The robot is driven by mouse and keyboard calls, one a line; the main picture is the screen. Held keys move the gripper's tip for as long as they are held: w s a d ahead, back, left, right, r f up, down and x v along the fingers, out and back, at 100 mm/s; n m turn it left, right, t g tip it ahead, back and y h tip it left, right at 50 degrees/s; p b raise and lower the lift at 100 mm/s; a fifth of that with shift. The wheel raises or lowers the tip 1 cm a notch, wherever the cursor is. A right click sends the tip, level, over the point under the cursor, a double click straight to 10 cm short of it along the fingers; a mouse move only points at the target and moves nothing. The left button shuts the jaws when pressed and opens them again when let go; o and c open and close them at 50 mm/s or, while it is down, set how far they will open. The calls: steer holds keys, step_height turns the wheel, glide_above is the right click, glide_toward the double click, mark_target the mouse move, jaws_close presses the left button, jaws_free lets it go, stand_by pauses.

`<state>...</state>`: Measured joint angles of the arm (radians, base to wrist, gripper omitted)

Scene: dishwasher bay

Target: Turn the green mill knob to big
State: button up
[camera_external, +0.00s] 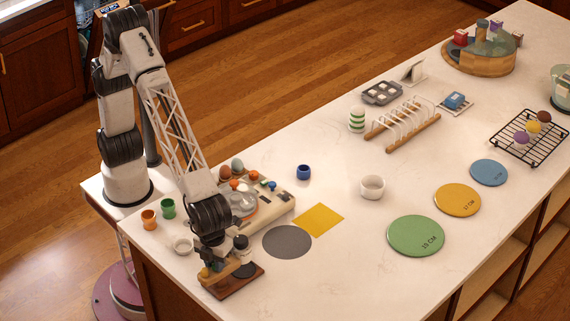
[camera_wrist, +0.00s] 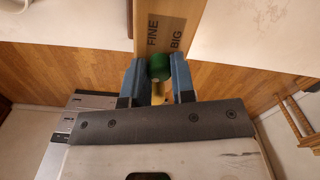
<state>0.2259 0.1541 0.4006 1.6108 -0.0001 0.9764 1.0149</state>
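The green mill knob (camera_wrist: 159,67) shows in the wrist view between the two blue fingers of my gripper (camera_wrist: 158,75). The knob fills the gap, and the fingers appear to press on it from both sides. A yellow part (camera_wrist: 158,91) shows just below it. The wooden mill base (camera_wrist: 166,22) carries the words FINE and BIG, with BIG on the right. In the external view, my gripper (camera_external: 211,268) is low over the mill's brown base (camera_external: 237,283), beside the dark-topped mill (camera_external: 241,250). The knob is hidden there.
A cream appliance (camera_external: 270,208) with coloured knobs stands behind the mill. A grey disc (camera_external: 287,242) and a yellow square (camera_external: 319,219) lie flat to the right.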

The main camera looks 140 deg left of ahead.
jaws_close()
steer(key=shift+n, duration=1.6)
steer(key=o, duration=0.6)
jaws_free()
steer(key=shift+r, duration=0.1)
steer(key=shift+r, duration=3.85)
